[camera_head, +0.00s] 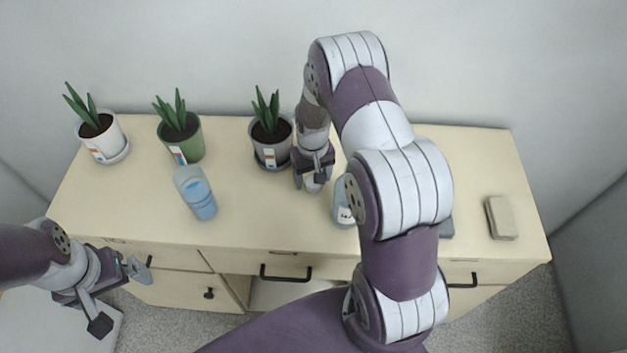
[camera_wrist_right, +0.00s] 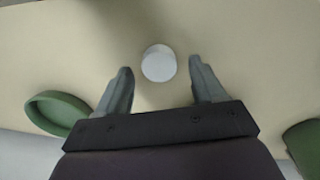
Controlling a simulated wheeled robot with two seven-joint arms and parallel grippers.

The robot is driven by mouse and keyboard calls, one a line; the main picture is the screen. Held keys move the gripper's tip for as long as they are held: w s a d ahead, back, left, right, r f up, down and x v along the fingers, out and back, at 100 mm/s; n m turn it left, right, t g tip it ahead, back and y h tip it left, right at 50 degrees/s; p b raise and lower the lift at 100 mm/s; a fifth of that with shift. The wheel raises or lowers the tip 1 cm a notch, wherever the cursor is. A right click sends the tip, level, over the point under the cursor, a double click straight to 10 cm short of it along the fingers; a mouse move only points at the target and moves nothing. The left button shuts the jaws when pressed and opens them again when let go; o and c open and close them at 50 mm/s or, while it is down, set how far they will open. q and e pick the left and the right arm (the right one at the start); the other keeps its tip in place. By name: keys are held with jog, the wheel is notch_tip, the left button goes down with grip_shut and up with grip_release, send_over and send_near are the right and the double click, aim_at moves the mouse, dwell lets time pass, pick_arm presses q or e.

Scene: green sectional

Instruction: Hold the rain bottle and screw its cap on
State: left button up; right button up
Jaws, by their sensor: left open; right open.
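A small round white piece, likely the cap (camera_wrist_right: 158,63), lies on the tabletop in the right wrist view, just beyond and between my right fingertips. My right gripper (camera_wrist_right: 160,82) is open and empty, pointing down over the table. In the head view my right gripper (camera_head: 313,178) is right of the grey pot. A clear bottle with blue liquid (camera_head: 195,192) rests on the table left of centre. A second bluish item with a white label (camera_head: 343,214) is partly hidden by my right arm. I cannot tell which is the rain bottle. My left gripper (camera_head: 120,296) is open and empty, off the table's front-left.
Potted plants in white (camera_head: 104,140), green (camera_head: 183,143) and grey (camera_head: 270,150) pots stand along the back. A beige block (camera_head: 501,218) lies at the right. A green round dish (camera_wrist_right: 60,112) shows in the wrist view. The front-left tabletop is clear.

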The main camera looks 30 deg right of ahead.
jog(key=shift+f, duration=0.4)
jog(key=c, duration=1.1)
jog(key=shift+r, duration=0.15)
notch_tip(320, 180, up, 10)
jog(key=shift+f+b, duration=0.1)
jog(key=shift+b, duration=0.3)
